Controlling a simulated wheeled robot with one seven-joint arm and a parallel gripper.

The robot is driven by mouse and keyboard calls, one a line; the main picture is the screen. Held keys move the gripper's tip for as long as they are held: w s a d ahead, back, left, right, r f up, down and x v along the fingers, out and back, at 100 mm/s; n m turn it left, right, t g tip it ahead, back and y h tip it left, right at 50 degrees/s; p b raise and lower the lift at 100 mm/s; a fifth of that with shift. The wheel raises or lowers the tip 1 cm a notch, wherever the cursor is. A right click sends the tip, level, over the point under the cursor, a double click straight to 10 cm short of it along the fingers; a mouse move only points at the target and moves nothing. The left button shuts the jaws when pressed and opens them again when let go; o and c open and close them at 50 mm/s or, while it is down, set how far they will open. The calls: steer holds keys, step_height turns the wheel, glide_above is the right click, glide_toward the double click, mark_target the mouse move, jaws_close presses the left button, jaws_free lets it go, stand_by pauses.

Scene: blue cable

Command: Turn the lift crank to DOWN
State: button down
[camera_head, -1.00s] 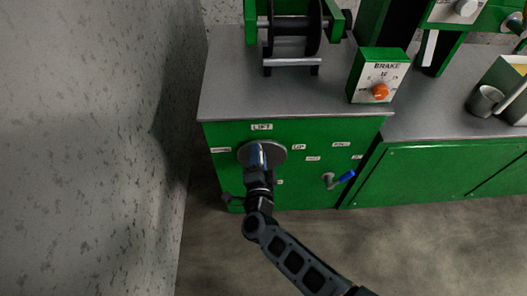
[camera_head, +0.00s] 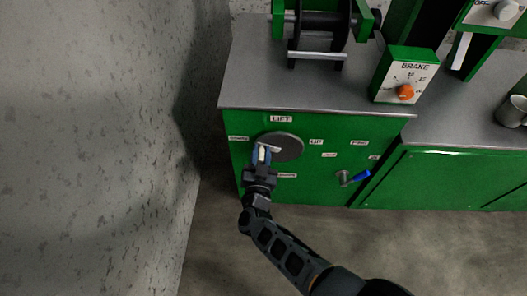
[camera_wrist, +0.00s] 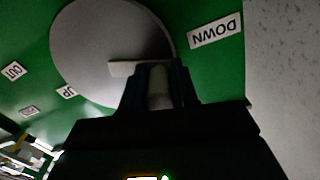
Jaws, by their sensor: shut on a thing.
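The lift crank is a round grey disc (camera_head: 287,146) on the green cabinet front, under the LIFT label (camera_head: 281,119). My gripper (camera_head: 262,153) is at the disc's lower left edge, its fingers shut on the crank's pale handle (camera_wrist: 158,88). In the wrist view the disc (camera_wrist: 95,50) fills the upper left, and a pale bar (camera_wrist: 126,68) runs across it to the handle. The DOWN label (camera_wrist: 215,31) shows upside down just beside the disc. The UP label (camera_head: 316,142) is on the disc's other side. My fingers hide part of the handle.
A small crank with a blue handle (camera_head: 361,176) is on the same panel, to the right. On the grey cabinet top (camera_head: 260,85) stand a winch drum (camera_head: 325,25) and a BRAKE box (camera_head: 405,75) with an orange knob. A speckled wall (camera_head: 100,140) is close on the left.

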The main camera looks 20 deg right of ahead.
steer(key=shift+w+a+f+n+b, duration=0.15)
steer(key=shift+f+n, duration=0.2)
steer(key=shift+n, duration=0.4)
steer(key=shift+s+f+n+b, duration=0.1)
steer(key=shift+f+n, duration=0.3)
steer(key=shift+n, duration=0.3)
steer(key=shift+w+a+f+n+b, duration=0.15)
steer(key=shift+f+n, duration=0.2)
steer(key=shift+n, duration=0.4)
steer(key=shift+s, duration=0.1)
steer(key=c, duration=0.9)
jaws_free()
steer(key=shift+d, duration=0.1)
steer(key=shift+o, duration=0.2)
steer(key=p+v, duration=0.2)
steer(key=v, duration=0.6)
